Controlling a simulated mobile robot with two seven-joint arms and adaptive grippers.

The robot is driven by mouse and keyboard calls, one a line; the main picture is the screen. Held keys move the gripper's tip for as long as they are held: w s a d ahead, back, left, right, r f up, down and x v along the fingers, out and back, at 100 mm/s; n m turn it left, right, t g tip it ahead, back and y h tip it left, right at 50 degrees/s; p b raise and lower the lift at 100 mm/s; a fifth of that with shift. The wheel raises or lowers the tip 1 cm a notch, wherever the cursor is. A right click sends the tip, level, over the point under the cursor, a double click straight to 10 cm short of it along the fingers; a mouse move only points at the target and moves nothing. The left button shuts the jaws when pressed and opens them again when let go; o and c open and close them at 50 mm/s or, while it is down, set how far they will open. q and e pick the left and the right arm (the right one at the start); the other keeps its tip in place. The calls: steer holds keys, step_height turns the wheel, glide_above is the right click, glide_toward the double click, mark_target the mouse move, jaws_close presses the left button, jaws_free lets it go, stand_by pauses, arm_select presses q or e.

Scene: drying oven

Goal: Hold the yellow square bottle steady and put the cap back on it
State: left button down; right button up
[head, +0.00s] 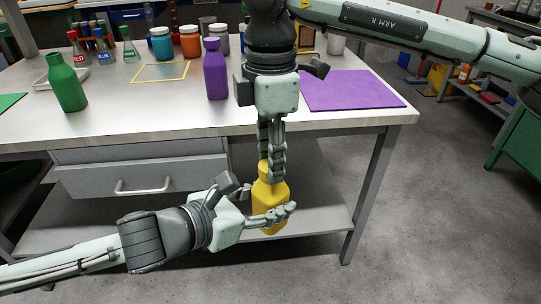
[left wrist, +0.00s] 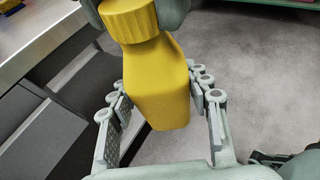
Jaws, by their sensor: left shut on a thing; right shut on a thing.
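The yellow square bottle (head: 267,196) is held upright in the air in front of the table by my left gripper (head: 270,216), whose fingers are shut around its body. In the left wrist view the bottle (left wrist: 158,85) sits between the fingers of my left gripper (left wrist: 158,105). A yellow ribbed cap (left wrist: 128,18) is at the bottle's neck. My right gripper (head: 271,160) comes down from above and is shut on the cap, hiding most of it in the head view. In the left wrist view the cap sits at the neck; I cannot tell whether it is threaded on.
The table (head: 130,115) carries a green bottle (head: 67,84), a purple bottle (head: 215,70), a purple mat (head: 350,90), and several jars and flasks at the back. A drawer (head: 140,178) and a lower shelf (head: 310,215) are behind my left arm.

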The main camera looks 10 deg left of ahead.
steer(key=m, duration=0.4)
steer(key=shift+a, duration=0.1)
steer(key=o, duration=0.8)
steer(key=shift+c, duration=0.2)
steer(key=shift+r, duration=0.1)
step_height(320, 180, up, 12)
